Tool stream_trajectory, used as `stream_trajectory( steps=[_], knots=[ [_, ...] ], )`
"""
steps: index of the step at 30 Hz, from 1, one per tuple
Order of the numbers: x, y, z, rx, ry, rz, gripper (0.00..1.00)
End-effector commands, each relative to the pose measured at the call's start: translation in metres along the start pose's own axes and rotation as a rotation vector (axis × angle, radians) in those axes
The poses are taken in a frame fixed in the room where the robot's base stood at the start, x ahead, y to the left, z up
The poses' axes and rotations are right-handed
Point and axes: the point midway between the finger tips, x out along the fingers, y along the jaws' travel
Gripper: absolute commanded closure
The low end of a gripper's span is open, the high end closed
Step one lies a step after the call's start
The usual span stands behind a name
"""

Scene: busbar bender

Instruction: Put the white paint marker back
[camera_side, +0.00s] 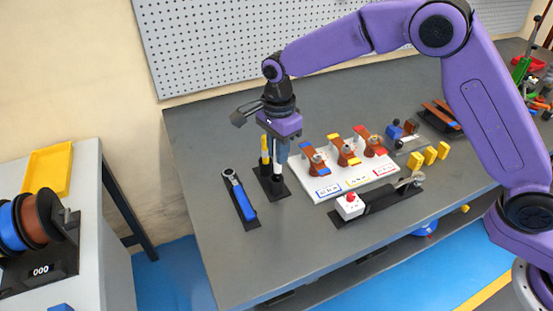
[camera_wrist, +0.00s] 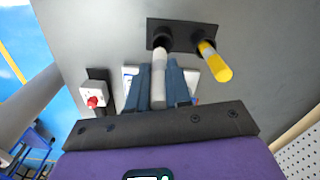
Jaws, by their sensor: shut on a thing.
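The white paint marker (camera_wrist: 159,75) stands between the two blue-grey fingers of my gripper (camera_wrist: 158,68), which is shut on it. In the side view my gripper (camera_side: 279,152) points down over the black marker holder (camera_side: 273,187). The marker's lower end lines up with one cup of the holder (camera_wrist: 185,27) and seems to enter it; how deep it sits I cannot tell. A yellow marker (camera_wrist: 215,62) stands in the other cup, beside my gripper; it also shows in the side view (camera_side: 265,150).
A blue-handled tool (camera_side: 241,199) lies on a black mat left of the holder. A white board with coloured clamp-like pieces (camera_side: 345,170) stands close on the right. A box with a red button (camera_side: 350,205) is in front. Bare bench lies behind the holder.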

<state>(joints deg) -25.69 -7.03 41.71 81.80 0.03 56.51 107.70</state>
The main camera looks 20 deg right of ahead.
Motion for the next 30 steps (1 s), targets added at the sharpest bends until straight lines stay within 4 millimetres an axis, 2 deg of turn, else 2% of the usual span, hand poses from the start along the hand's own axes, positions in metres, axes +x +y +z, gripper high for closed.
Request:
stream_trajectory(
  steps=[10,30],
  knots=[
    [0.035,-0.004,0.001,0.001,0.000,0.001,1.00],
    [0.046,-0.004,0.001,0.000,0.000,0.000,1.00]
  ],
)
